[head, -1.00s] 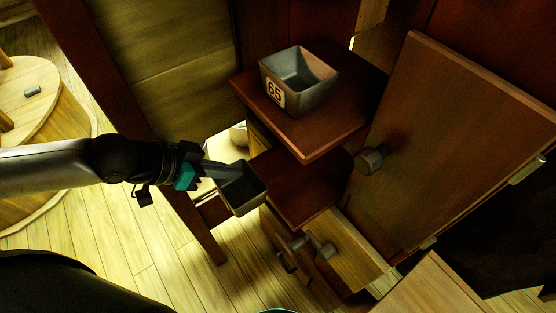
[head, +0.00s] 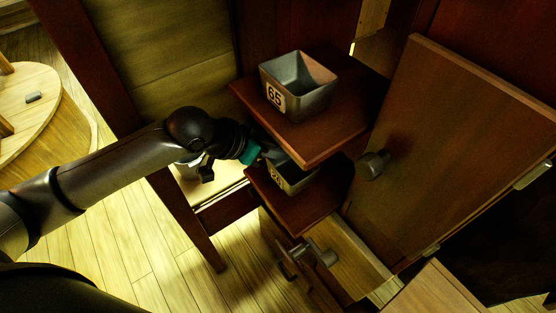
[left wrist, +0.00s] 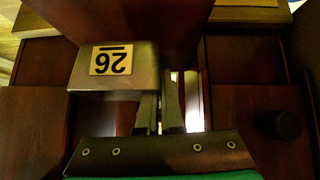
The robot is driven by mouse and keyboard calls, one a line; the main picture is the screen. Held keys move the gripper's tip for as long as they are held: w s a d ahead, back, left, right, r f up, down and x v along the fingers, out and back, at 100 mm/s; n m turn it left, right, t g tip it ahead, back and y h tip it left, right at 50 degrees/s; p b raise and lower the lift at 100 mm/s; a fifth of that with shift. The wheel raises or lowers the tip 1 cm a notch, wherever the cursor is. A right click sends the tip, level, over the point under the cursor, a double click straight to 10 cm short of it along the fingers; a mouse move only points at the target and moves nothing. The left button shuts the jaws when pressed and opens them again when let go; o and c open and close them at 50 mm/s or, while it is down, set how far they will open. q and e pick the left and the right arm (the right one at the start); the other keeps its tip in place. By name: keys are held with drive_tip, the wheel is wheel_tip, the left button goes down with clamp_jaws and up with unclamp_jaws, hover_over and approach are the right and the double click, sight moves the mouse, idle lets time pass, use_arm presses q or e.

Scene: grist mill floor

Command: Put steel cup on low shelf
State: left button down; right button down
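A steel cup (head: 296,184) with a label that seems to read 26 is at the low shelf (head: 312,208), partly under the upper shelf. My left gripper (head: 270,154) reaches in from the left and is shut on the cup's rim. In the left wrist view the cup (left wrist: 112,76) is left of the two close-set fingers (left wrist: 163,100), its label upside down. The cup looks upright over the low shelf; whether its base touches the board is hidden. My right gripper is not in view.
A second steel cup (head: 298,85) labelled 65 stands on the upper shelf (head: 312,145), just above. A door panel (head: 450,150) with a round knob (head: 374,165) stands open on the right. An open drawer (head: 345,250) juts out below the low shelf.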

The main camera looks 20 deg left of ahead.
sight(278, 163)
use_arm(q)
drive_tip(key=shift+f+b, duration=0.35)
drive_tip(key=shift+f, duration=1.3)
drive_tip(key=shift+f, duration=0.1)
drive_tip(key=c, duration=1.1)
unclamp_jaws()
drive_tip(key=p+v, duration=0.2)
drive_tip(key=v, duration=1)
